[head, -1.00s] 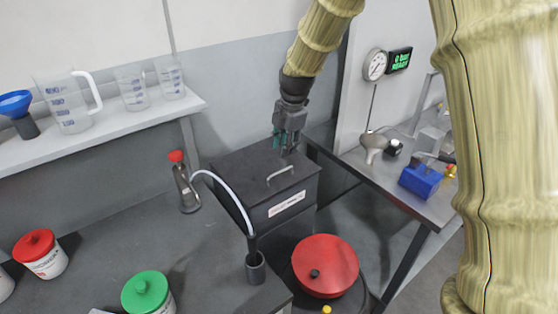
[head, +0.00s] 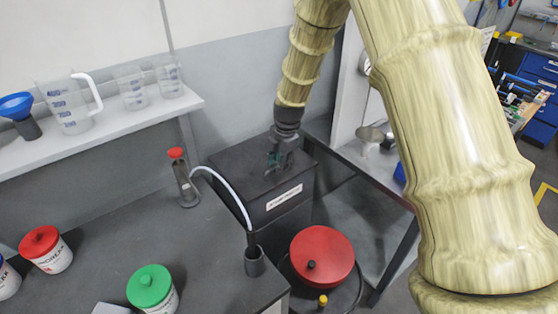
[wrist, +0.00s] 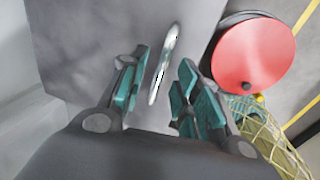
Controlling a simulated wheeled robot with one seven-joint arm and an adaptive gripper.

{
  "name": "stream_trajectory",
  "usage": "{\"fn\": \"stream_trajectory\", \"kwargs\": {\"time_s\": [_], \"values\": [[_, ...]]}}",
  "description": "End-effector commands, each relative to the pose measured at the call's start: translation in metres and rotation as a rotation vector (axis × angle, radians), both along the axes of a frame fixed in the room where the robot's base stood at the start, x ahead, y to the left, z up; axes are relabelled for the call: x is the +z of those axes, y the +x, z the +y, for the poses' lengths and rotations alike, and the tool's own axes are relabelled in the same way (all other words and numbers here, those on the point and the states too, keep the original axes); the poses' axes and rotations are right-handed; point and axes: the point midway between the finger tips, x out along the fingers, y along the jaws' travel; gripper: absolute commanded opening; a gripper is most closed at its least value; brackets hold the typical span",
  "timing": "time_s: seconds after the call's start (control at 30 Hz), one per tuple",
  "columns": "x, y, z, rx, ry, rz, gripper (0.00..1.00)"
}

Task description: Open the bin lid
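The bin (head: 285,216) is a dark grey box with a white label on its front, standing beyond the red drum. Its flat lid (head: 232,163) is down. In the wrist view the lid (wrist: 85,45) fills much of the picture, and its metal handle (wrist: 165,62) stands up from it. My gripper (head: 279,166) is low over the lid, pointing down. In the wrist view my gripper (wrist: 158,98) is open, with teal pads apart and the handle seen between and just beyond them. I cannot tell whether a pad touches the handle. In the head view the gripper hides the handle.
A red-topped drum (head: 322,256) stands in front of the bin. A dark bench (head: 95,225) to the left holds a red-topped bottle (head: 184,178), a white hose and lidded tubs. A side table (head: 375,175) stands to the right. A shelf (head: 110,127) with jugs is at upper left.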

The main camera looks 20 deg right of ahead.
Motion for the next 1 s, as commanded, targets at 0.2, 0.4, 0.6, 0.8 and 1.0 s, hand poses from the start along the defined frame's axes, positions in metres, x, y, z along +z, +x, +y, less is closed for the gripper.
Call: {"fn": "stream_trajectory", "kwargs": {"time_s": [0.2,0.4,0.6,0.8,1.0], "values": [[-0.004,0.001,0.000,-0.001,0.000,0.000,0.32],[-0.004,0.001,0.000,-0.001,0.000,0.000,0.28],[-0.004,0.001,0.000,-0.001,0.000,0.000,0.00],[-0.004,0.001,0.000,0.000,0.000,0.000,0.00],[0.004,0.006,0.013,0.015,0.000,-0.002,0.00]]}}
